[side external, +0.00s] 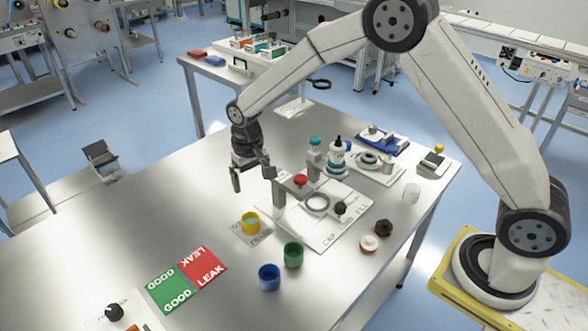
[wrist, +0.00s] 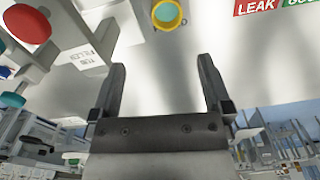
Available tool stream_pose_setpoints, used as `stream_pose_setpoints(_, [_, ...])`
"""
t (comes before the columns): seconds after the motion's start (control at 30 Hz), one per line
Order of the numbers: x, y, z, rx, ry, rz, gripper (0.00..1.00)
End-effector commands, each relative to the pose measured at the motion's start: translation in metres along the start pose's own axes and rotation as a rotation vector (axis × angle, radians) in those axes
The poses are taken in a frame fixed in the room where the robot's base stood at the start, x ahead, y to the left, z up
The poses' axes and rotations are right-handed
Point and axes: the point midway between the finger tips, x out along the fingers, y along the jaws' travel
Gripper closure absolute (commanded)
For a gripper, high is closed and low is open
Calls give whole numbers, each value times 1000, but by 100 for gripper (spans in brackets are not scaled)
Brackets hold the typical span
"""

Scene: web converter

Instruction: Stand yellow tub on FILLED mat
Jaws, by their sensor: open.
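The yellow tub (side external: 250,225) stands upright on a small grey mat (side external: 238,232), whose lettering is partly covered by the tub and looks like FILLED. Its inside looks pale blue-green. It also shows at the top edge of the wrist view (wrist: 166,15), beyond the fingertips. My gripper (side external: 252,180) is open and empty. It hangs above the table, up and behind the tub in the side view, and is apart from it. In the wrist view my gripper (wrist: 161,65) has clear space between its fingers.
A green tub (side external: 293,255) and a blue tub (side external: 269,277) stand in front of the mat. The filling station board (side external: 320,236), with a red-topped post (side external: 300,181), is to the right. A green and red GOOD/LEAK board (side external: 188,279) lies front left.

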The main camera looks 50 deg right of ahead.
Motion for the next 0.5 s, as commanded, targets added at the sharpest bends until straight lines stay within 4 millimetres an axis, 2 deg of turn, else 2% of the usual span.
stream_pose_setpoints(0.27, [-27, 35, 42, -28, 54, -12, 0])
stream_pose_setpoints(0.5, [-45, 67, 96, -64, 113, -18, 0])
